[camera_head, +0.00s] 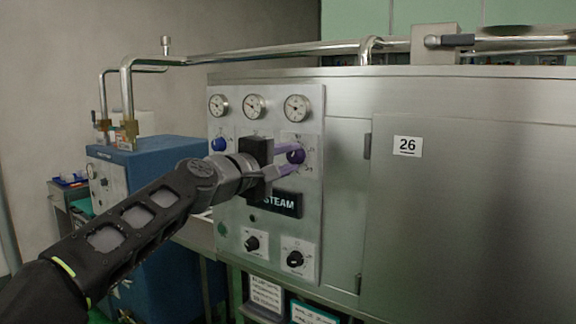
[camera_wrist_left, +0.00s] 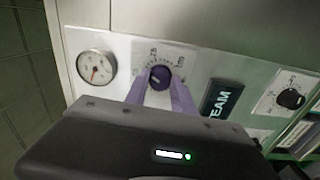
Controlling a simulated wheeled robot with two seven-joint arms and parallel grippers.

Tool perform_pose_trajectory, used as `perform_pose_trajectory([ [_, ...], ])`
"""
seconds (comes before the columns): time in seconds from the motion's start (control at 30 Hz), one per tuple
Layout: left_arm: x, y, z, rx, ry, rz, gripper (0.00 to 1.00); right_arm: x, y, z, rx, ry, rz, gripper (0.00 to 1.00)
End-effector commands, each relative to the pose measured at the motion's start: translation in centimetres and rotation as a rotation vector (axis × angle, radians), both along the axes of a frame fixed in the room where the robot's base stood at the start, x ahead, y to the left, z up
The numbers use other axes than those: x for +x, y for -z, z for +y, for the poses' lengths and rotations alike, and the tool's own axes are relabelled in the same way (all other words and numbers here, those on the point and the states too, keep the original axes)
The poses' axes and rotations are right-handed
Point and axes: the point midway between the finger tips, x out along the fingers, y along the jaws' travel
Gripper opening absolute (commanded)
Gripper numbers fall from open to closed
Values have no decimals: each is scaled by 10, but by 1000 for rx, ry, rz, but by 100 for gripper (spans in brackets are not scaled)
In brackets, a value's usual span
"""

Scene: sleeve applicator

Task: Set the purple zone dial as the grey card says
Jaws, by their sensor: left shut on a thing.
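The purple zone dial (camera_head: 296,156) is a dark purple knob on the steel control panel, below the rightmost gauge. I cannot make out the dial's pointer setting. A card with a dark frame and small print (camera_head: 265,294) hangs below the panel; its print is unreadable and I cannot tell if it is the grey card. My right gripper is not in view.
A blue dial (camera_head: 219,145) sits left of my gripper. Three gauges (camera_head: 297,108) line the top of the panel. A black STEAM sign (camera_head: 281,203) and two black knobs (camera_head: 295,259) are below. A teal-edged card (camera_head: 313,312) hangs beside the framed one. A blue machine (camera_head: 150,165) stands left.

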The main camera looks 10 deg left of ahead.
Motion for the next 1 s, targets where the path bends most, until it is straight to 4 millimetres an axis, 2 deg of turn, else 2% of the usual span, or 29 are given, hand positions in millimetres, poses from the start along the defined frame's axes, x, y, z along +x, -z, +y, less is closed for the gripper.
perform_pose_trajectory([
  [0.6,0,4,0,498,2,-195,0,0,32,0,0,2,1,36],
  [1.0,1,3,0,618,3,-241,0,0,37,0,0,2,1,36],
])
